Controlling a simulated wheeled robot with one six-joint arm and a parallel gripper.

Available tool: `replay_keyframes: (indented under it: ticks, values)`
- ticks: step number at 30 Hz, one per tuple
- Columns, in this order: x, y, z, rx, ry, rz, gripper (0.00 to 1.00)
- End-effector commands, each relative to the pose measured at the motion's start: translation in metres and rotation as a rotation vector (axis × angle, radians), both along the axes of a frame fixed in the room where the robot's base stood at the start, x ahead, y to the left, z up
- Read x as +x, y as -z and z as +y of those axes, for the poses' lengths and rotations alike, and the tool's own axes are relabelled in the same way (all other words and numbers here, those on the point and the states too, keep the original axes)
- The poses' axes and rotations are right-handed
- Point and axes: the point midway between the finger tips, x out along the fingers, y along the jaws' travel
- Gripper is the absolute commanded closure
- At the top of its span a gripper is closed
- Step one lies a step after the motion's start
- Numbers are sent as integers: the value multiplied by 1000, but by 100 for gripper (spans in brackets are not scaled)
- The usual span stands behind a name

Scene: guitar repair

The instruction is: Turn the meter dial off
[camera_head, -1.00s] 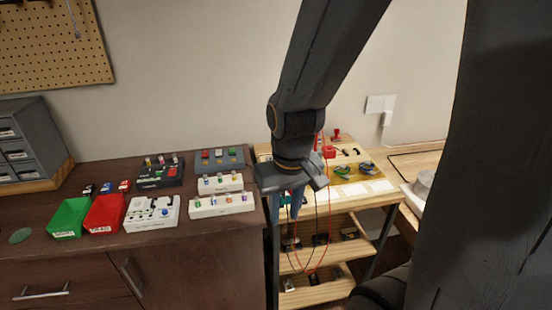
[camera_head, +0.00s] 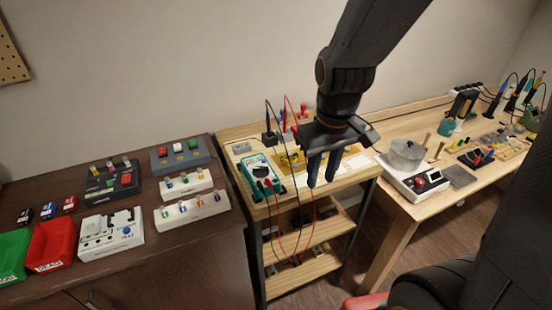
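The multimeter (camera_head: 261,177), teal with a pale face, lies on the light wooden shelf unit's top, toward its left side. Its dial is too small to read. Black and red leads run from it, hanging over the front edge and up to probes standing behind. My gripper (camera_head: 322,182) hangs over the right part of the same top, to the right of the meter and apart from it. Its two fingers point down with a gap between them, and nothing shows between them.
The hanging leads (camera_head: 281,240) loop in front of the shelves. A dark cabinet (camera_head: 190,262) with trays and test boxes stands at left. A wooden workbench (camera_head: 408,212) at right holds a pot on a white hot plate (camera_head: 418,185) and tools.

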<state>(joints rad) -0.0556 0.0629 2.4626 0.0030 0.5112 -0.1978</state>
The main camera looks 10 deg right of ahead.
Motion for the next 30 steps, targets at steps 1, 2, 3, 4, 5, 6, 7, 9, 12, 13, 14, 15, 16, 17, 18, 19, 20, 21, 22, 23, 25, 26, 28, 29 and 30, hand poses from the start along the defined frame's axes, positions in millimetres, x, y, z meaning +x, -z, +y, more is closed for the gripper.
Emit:
replay_keyframes:
  ticks: [1, 2, 3, 4, 5, 6, 7, 9, 12, 13, 14, 15, 16, 17, 18, 19, 20, 21, 22, 23, 25, 26, 28, 29, 30]
  values:
    - [19, 2, 13, -9, -122, 6, 72]
    - [29, 1, 21, -17, -202, 12, 72]
    - [43, -2, 32, -25, -315, 19, 72]
    - [52, -3, 41, -31, -401, 27, 72]
    - [61, -5, 49, -37, -486, 33, 72]
    - [73, -7, 61, -44, -597, 40, 72]
    - [80, -9, 69, -49, -676, 47, 72]
    - [96, -14, 88, -58, -847, 58, 72]
    - [111, -19, 110, -67, -1044, 72, 72]
    - [115, -21, 115, -68, -1090, 75, 72]
    - [117, -22, 120, -70, -1131, 77, 72]
    - [120, -24, 125, -70, -1174, 81, 72]
    - [121, -25, 127, -71, -1200, 84, 72]
    - [123, -25, 130, -72, -1219, 84, 72]
    - [124, -25, 131, -72, -1238, 86, 72]
    - [124, -23, 132, -72, -1246, 87, 72]
    - [124, -22, 133, -72, -1252, 87, 72]
    - [124, -18, 133, -72, -1255, 90, 72]
    - [124, -14, 133, -71, -1255, 91, 72]
    - [123, -10, 133, -71, -1255, 91, 72]
    - [123, 1, 132, -71, -1253, 91, 72]
    - [123, 6, 132, -71, -1253, 91, 72]
    - [123, 17, 132, -71, -1252, 90, 72]
    - [123, 21, 132, -71, -1252, 91, 72]
    - [123, 27, 132, -71, -1252, 90, 72]
